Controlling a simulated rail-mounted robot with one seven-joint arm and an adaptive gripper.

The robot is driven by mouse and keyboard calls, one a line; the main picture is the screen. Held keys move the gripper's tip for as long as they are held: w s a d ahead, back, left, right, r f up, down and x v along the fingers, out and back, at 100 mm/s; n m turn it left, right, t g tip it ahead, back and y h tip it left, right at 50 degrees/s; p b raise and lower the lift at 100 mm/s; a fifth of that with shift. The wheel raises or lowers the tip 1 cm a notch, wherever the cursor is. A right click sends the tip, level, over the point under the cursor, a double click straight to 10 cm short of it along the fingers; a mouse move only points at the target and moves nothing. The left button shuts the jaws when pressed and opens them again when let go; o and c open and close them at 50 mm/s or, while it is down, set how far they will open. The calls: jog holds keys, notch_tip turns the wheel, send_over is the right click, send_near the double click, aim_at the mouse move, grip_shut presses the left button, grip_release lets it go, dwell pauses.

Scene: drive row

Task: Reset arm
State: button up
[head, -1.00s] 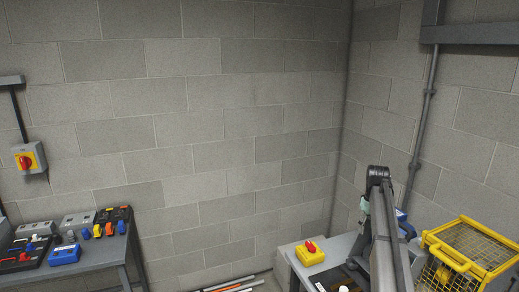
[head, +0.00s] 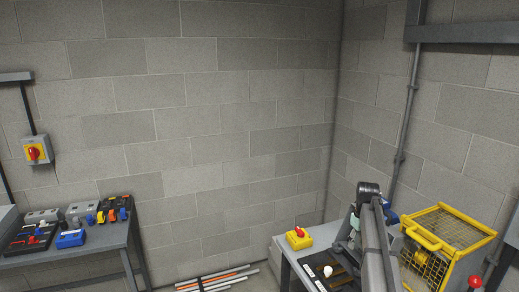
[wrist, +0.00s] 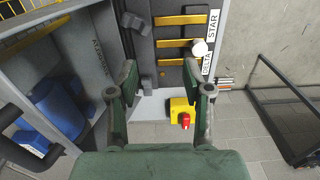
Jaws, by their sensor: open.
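My gripper (wrist: 162,92) is open and empty in the wrist view, with its two dark green fingers apart. Between and beyond the fingers lie a light bench edge and a yellow box (wrist: 181,108) with a red knob. Past the fingers is a black panel with brass bars (wrist: 184,43), a white round knob (wrist: 200,48) and "STAR" and "DELTA" labels. In the head view my arm rises over the right bench (head: 318,262), and the gripper is not clearly made out there. The yellow box (head: 298,239) stands on that bench's back left corner.
A yellow mesh cage (head: 447,245) stands right of my arm. A left bench (head: 95,252) holds padlocks and other lockout parts. A yellow-and-red switch (head: 38,151) is on the wall. Rods (head: 215,280) lie on the floor between the benches.

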jog(key=s+a+f+m, duration=0.1)
jog(key=s+a+f, duration=0.65)
jog(key=s, duration=0.25)
jog(key=s+a+f+m, duration=0.2)
jog(key=s+a+f, duration=0.4)
jog(key=s+f, duration=0.3)
jog(key=s+a+f+m, duration=0.1)
jog(key=s+a+f, duration=0.6)
jog(key=s, duration=0.4)
jog(key=s+f+g+b, duration=0.6)
jog(key=s+f+b, duration=0.4)
jog(key=s+f, duration=1.8)
jog(key=shift+s+f+g, duration=0.3)
jog(key=shift+s+g, duration=0.1)
jog(key=shift+s, duration=0.6)
